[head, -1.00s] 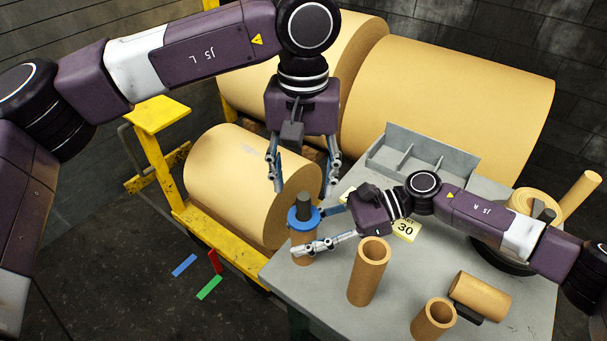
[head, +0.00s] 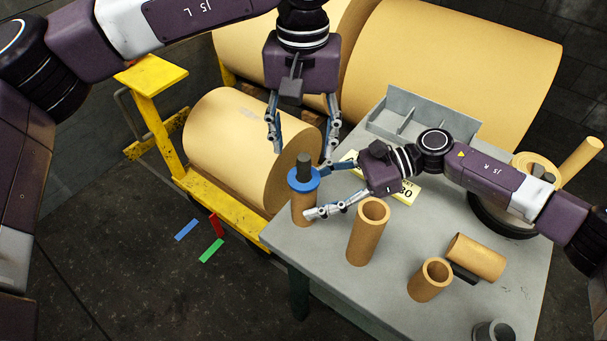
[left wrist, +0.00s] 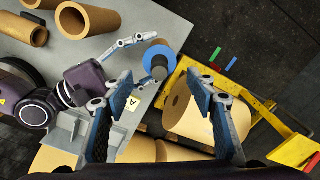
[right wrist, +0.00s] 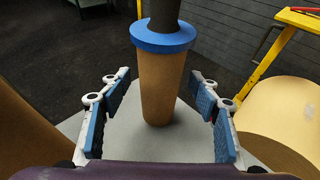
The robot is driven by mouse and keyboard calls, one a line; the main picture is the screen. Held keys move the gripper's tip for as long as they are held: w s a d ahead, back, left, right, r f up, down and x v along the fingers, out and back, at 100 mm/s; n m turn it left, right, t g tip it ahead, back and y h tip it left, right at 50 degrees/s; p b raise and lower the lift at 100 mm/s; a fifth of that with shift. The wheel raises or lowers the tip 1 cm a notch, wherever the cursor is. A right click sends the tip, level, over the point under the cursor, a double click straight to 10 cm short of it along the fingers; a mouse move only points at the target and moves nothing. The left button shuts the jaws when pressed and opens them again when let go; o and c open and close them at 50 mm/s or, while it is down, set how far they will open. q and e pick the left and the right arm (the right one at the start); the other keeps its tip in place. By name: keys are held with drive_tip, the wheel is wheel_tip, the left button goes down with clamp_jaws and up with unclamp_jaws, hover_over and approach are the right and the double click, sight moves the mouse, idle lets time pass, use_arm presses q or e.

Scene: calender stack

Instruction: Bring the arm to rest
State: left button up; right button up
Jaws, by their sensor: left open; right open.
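My left gripper (head: 304,148) is open and empty. In the head view it hangs pointing down, above and behind a brown cardboard tube (head: 303,208) with a blue ring (head: 303,179) and a dark plug on top. This tube stands upright near the table's left corner. My right gripper (head: 316,192) is open, low over the table, with its fingers pointing at that tube from the right. In the right wrist view the tube (right wrist: 160,88) stands upright between and beyond the spread fingers, apart from them. The left wrist view also shows the blue ring (left wrist: 160,55) from above.
A tall open tube (head: 367,235) stands close to my right gripper. A shorter tube (head: 430,281) and a lying tube (head: 477,257) are at the front right of the grey table (head: 350,290). A divided tray (head: 395,121), large rolls (head: 450,75) and a yellow cart (head: 150,75) stand behind.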

drive_tip(key=v, duration=1)
